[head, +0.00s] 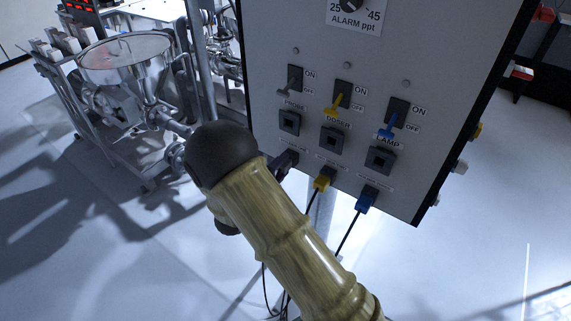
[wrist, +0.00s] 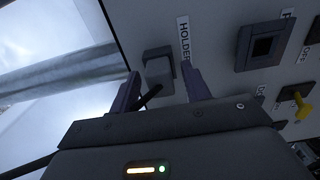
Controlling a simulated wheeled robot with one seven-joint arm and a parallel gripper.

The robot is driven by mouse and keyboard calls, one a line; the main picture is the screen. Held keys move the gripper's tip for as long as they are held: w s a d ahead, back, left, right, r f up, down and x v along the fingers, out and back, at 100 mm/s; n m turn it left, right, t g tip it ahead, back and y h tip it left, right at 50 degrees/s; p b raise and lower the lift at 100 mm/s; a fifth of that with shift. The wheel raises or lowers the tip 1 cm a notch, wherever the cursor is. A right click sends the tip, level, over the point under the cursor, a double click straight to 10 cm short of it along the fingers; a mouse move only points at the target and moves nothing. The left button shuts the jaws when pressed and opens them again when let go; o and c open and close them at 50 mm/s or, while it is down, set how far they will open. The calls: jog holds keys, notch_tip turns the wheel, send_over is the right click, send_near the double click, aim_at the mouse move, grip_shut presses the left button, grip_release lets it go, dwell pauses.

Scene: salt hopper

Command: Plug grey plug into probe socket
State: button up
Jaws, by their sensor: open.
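The grey plug (wrist: 159,72) sits in its place beside the HOLDER label, with a black cable (wrist: 150,97) running from it. My gripper (wrist: 160,78) is open, its two fingers apart on either side of the plug; I cannot tell whether they touch it. The square probe socket (wrist: 262,46) is empty, to the right of the plug in the wrist view. In the head view the probe socket (head: 289,122) is on the left of the socket row, under the PROBE label. There my arm and gripper hide the grey plug.
The panel (head: 300,60) also bears the doser socket (head: 331,140) and lamp socket (head: 380,160), both empty. A yellow plug (head: 322,182) and a blue plug (head: 366,200) hang below. Switches sit above the sockets. A metal hopper (head: 125,58) stands at left.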

grip_shut()
jog(key=shift+s+a, duration=0.15)
dwell(0.4)
jog(key=shift+b+v, duration=0.65)
jog(key=shift+v, duration=1.8)
jog(key=shift+r, duration=0.1)
notch_tip(320, 180, up, 13)
jog(key=p, duration=1.5)
send_over(280, 168)
jog(key=v, duration=0.9)
jog(key=shift+w, duration=0.25)
jog(key=shift+w, duration=0.1)
